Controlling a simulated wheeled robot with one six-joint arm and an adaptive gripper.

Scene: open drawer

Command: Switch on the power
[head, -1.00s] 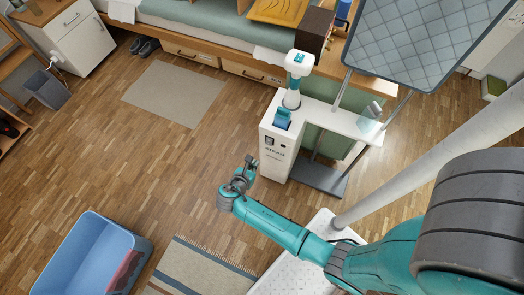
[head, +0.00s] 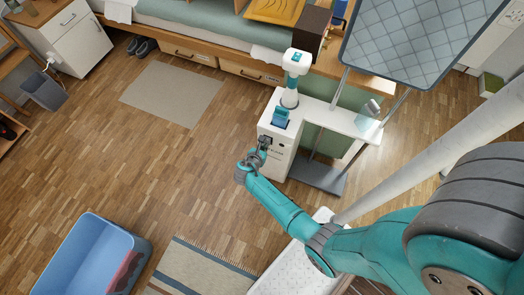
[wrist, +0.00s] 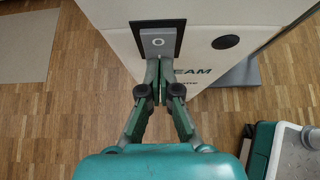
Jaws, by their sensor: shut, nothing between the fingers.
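A white steam unit (head: 280,158) stands in the middle of the head view, with part of its lettering covered by my gripper. On its face, the wrist view shows a grey rocker switch (wrist: 157,38) marked with a circle, set in a black frame. My gripper (wrist: 158,68) is shut and empty. Its fingertips are just below the switch in the wrist view and overlap the lower edge of the frame. I cannot tell whether they touch it. In the head view my gripper (head: 264,145) is at the front of the unit and hides the switch area.
A round dark button (wrist: 226,42) is on the unit, right of the switch. An ironing board (head: 405,40) stands at the upper right. A blue crate (head: 75,255) and a striped rug (head: 200,270) lie on the floor. Open floor is left of the unit.

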